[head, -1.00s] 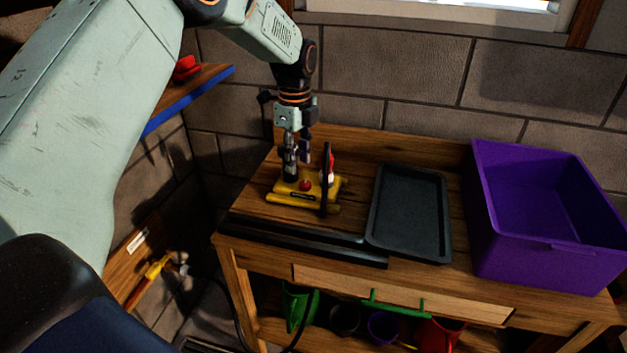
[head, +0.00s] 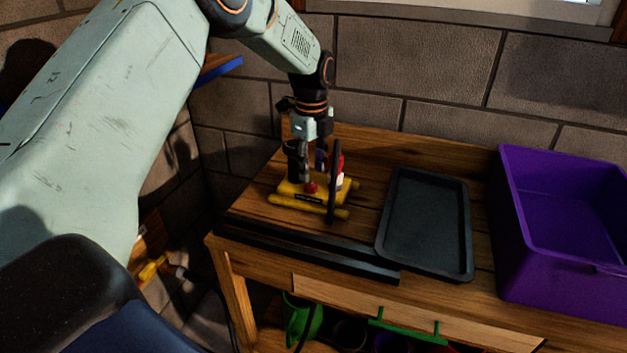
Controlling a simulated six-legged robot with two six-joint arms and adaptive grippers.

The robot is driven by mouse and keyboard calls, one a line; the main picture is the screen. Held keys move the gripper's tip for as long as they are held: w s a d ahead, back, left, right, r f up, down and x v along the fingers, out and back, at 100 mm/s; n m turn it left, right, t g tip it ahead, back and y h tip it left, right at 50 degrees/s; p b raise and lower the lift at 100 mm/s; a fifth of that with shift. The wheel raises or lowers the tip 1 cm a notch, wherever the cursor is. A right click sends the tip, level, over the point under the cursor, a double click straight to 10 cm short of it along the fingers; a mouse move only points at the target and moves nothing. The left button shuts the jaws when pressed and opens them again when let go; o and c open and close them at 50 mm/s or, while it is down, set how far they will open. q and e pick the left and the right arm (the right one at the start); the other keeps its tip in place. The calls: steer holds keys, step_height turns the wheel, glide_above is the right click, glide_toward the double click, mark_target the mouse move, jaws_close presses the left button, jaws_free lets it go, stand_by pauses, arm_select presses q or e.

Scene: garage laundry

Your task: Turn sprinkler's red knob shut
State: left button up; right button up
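The sprinkler (head: 298,199) has a yellow base and lies on the left part of the wooden workbench. Its small red knob (head: 311,187) sits on top of the base. A dark upright bar (head: 334,182) and a red and white part (head: 339,165) stand at its right side. My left gripper (head: 307,168) points down from above, just behind the red knob. Its dark fingers look apart, but small and partly merged with the sprinkler's dark parts, so I cannot tell whether they touch anything. My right gripper is not in view.
A dark shallow tray (head: 428,225) lies right of the sprinkler. A purple bin (head: 515,252) stands at the bench's right. Dark flat bars (head: 310,250) lie along the front edge. A brick wall (head: 420,70) is behind. Green items (head: 303,318) sit below.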

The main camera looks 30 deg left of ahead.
mark_target(313, 185)
arm_select(q)
steer(key=f, duration=0.4)
steer(key=shift+w+a+f, duration=0.1)
steer(key=shift+w+f, duration=0.2)
steer(key=shift+w, duration=0.1)
steer(key=shift+s+r, duration=0.25)
steer(key=shift+s, duration=0.05)
steer(key=shift+w+f, duration=0.25)
steer(key=shift+w, duration=0.05)
steer(key=c, duration=0.4)
steer(key=shift+s+r, duration=0.1)
steer(key=shift+r, duration=0.05)
jaws_close()
